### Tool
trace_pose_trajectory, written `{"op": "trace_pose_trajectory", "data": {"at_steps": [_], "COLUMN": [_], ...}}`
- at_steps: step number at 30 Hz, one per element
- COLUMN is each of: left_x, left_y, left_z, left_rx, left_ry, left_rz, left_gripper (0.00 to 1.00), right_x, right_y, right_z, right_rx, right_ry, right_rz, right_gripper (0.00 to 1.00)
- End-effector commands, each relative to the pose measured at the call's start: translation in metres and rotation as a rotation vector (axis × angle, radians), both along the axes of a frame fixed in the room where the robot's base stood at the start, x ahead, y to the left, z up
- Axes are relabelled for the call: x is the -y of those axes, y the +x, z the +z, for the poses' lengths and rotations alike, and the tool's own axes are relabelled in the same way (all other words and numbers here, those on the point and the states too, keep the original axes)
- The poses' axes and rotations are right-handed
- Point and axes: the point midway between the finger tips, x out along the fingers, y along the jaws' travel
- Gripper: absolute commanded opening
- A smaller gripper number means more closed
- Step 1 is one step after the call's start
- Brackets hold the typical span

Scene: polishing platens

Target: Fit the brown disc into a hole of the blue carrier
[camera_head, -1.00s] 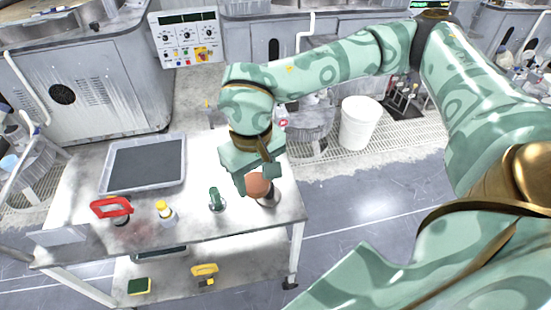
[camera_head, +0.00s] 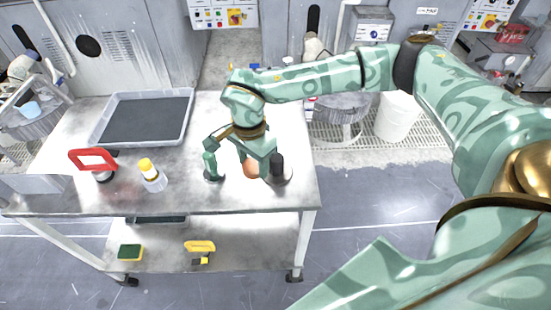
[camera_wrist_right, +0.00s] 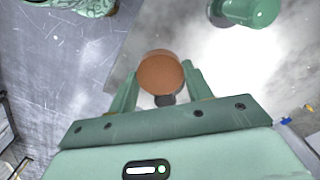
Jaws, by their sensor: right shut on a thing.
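My right gripper (camera_head: 247,163) is low over the near part of the metal table. It is shut on the brown disc (camera_head: 250,170), which is partly hidden behind the gripper in the head view. In the right wrist view the brown disc (camera_wrist_right: 160,73) sits between the two green fingers, with its round face showing. I cannot tell whether the disc touches the table. I cannot make out the blue carrier in either view. My left gripper is not in view.
A black-handled weight (camera_head: 277,165) stands close right of the gripper, and a green-handled piece (camera_head: 210,166) close left. Farther left are a yellow-capped bottle (camera_head: 150,174), a red-handled tool (camera_head: 93,160) and a grey tray (camera_head: 190,110). A white bucket (camera_head: 397,117) stands beyond the table.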

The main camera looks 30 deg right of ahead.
Motion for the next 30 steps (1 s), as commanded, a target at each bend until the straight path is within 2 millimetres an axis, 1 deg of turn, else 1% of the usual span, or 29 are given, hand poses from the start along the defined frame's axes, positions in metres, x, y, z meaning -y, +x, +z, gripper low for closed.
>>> {"op": "trace_pose_trajectory", "data": {"at_steps": [1,2,3,5,6,9,12,15,18,20,23,29,30], "left_x": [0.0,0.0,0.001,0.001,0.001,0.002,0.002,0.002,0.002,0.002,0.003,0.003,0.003], "left_y": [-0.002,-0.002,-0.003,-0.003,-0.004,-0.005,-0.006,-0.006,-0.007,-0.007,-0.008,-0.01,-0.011], "left_z": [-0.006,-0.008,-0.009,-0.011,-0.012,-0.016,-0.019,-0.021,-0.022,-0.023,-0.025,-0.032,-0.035], "left_rx": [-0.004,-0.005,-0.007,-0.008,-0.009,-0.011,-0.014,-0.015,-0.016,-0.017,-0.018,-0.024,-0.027], "left_ry": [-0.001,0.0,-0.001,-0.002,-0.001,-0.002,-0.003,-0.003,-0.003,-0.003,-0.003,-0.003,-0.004], "left_rz": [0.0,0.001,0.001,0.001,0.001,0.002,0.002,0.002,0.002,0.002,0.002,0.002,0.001], "left_gripper": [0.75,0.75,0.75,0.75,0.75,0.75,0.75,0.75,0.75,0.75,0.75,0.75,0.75], "right_x": [-0.002,-0.003,-0.005,-0.008,-0.011,-0.017,-0.023,-0.027,-0.025,-0.019,0.0,0.043,0.048], "right_y": [0.018,0.027,0.039,0.054,0.063,0.082,0.096,0.103,0.104,0.099,0.083,0.043,0.038], "right_z": [0.006,0.013,0.023,0.039,0.05,0.073,0.094,0.108,0.114,0.111,0.1,0.072,0.06], "right_rx": [0.004,0.006,0.005,0.007,0.004,0.003,0.002,0.0,-0.002,-0.003,-0.004,-0.003,-0.006], "right_ry": [0.001,0.0,0.0,0.001,0.001,0.0,-0.001,-0.003,-0.005,-0.006,-0.008,-0.008,-0.011], "right_rz": [-0.169,-0.278,-0.426,-0.636,-0.771,-1.075,-1.321,-1.49,-1.581,-1.601,-1.606,-1.603,-1.601], "right_gripper": [0.25,0.25,0.25,0.25,0.25,0.25,0.25,0.25,0.25,0.25,0.25,0.25,0.25]}}
